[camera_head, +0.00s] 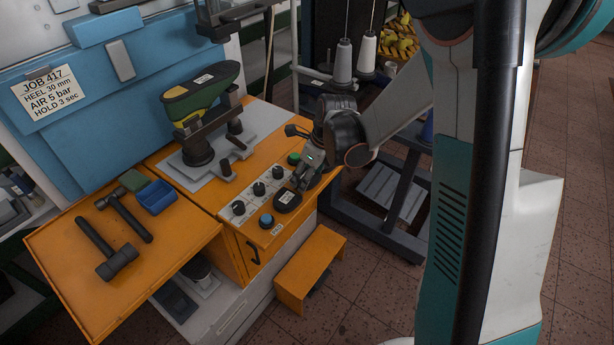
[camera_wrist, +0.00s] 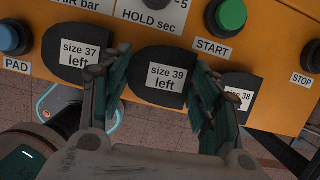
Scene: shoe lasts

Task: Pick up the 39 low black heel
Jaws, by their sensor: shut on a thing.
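The size 39 left heel (camera_wrist: 160,78) is black with a rounded edge and a white label, in the middle of the wrist view. My gripper (camera_wrist: 158,88) has one finger on each side of it and is shut on it; it also shows in the head view (camera_head: 301,181), over the front of the orange bench. Whether the heel is lifted off the bench, I cannot tell. A similar size 37 left heel (camera_wrist: 75,50) is to its left and a size 38 heel (camera_wrist: 238,92) to its right, partly behind my finger. One black heel (camera_head: 288,201) shows in the head view, label unreadable.
Black knobs (camera_head: 259,188) sit behind. A green last (camera_head: 202,92) stands on the press. Two hammers (camera_head: 105,252) lie on the left shelf.

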